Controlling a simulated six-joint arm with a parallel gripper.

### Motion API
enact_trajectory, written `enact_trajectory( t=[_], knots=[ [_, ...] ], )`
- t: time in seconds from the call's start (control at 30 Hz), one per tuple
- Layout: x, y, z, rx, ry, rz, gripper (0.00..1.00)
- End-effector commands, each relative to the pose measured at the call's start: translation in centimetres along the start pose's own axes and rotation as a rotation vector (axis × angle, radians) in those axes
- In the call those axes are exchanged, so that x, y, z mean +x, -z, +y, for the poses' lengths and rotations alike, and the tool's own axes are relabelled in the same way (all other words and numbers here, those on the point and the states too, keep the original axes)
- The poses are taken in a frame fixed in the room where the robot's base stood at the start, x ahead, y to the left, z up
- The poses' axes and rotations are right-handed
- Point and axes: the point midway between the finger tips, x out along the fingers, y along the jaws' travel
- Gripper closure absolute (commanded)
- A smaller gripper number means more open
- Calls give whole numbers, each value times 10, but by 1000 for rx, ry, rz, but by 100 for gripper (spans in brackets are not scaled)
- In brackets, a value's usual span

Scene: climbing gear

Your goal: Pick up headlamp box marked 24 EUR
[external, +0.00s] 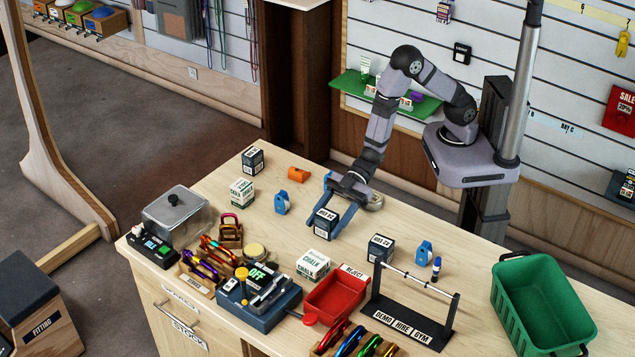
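Three small dark boxes with white price labels stand on the wooden counter. One dark box (325,224) is at my gripper, near the middle. Another dark box (380,249) is to its right, and a third dark box (252,160) is at the back left. The label print is too small to read surely, so I cannot tell which is marked 24 EUR. My gripper (324,226) points down with its blue fingers on either side of the middle box. I cannot tell whether the fingers touch it. Part of that box is hidden by the fingers.
Near my gripper are a blue pulley (282,202), an orange piece (298,174) and white chalk boxes (313,265). A red reject tray (336,298), a black rack (415,305) and a green basket (541,300) are towards the front and right. The counter (225,183) has bare room at the back left.

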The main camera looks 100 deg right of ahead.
Motion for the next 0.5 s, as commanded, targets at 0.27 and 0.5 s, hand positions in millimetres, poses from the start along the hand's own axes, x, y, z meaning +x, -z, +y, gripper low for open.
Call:
enact_trajectory(
  t=[0.27, 0.5],
  knots=[
    [0, 1, 0, 0, 0, 1, 80],
    [-1, 2, 0, 0, 0, 2, 80]
  ],
)
